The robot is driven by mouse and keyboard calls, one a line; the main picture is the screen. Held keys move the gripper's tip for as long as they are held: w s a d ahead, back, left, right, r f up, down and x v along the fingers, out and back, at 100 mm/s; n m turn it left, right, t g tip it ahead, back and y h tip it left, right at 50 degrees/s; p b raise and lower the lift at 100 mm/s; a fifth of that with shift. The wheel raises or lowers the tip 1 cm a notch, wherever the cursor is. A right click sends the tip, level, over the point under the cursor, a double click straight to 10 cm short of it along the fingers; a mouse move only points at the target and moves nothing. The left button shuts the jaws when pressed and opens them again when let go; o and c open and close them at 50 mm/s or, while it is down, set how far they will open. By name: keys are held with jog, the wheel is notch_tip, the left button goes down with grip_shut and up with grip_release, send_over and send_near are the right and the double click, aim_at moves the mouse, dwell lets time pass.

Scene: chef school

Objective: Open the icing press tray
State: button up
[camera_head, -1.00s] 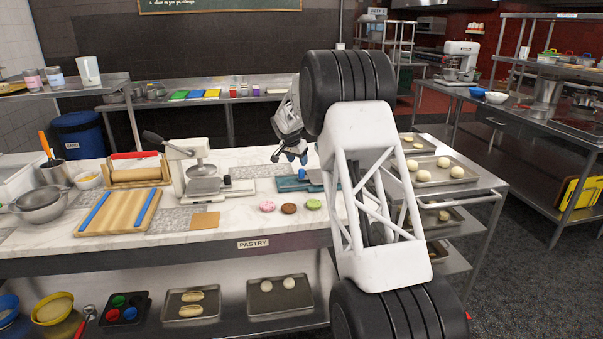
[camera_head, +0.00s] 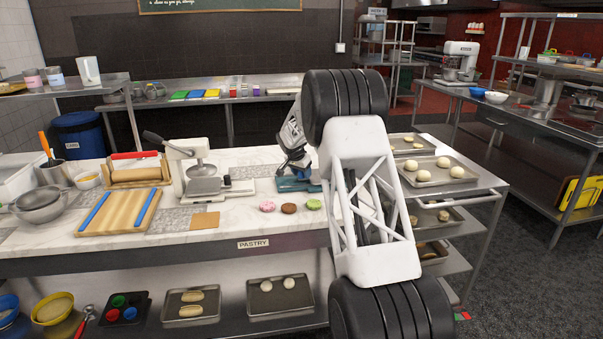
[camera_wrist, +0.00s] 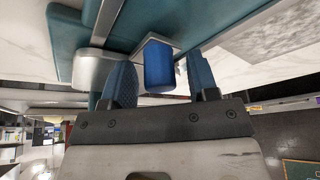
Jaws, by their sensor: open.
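The teal icing press (camera_head: 290,185) stands on the marble counter, mostly hidden behind my arm in the head view. In the wrist view its teal body (camera_wrist: 65,40) fills the upper left, with a silver cylinder beside it. A bright blue handle (camera_wrist: 159,66) on a pale metal bracket sticks out from the press. My gripper (camera_wrist: 162,74) is open, with one blue finger on each side of the handle. I cannot tell whether either finger touches it. In the head view my gripper (camera_head: 301,172) is low over the press. The tray itself is not clearly visible.
A white lever press (camera_head: 205,175) stands left of the icing press. Pink, brown and green cookies (camera_head: 288,208) lie in front. Trays of dough balls (camera_head: 436,172) are to the right, beyond my arm.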

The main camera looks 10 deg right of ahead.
grip_shut()
jog(key=a, duration=1.3)
grip_release()
jog(key=shift+r, duration=0.15)
jog(key=v, duration=0.7)
jog(key=shift+r, duration=0.2)
jog(key=shift+s, duration=0.1)
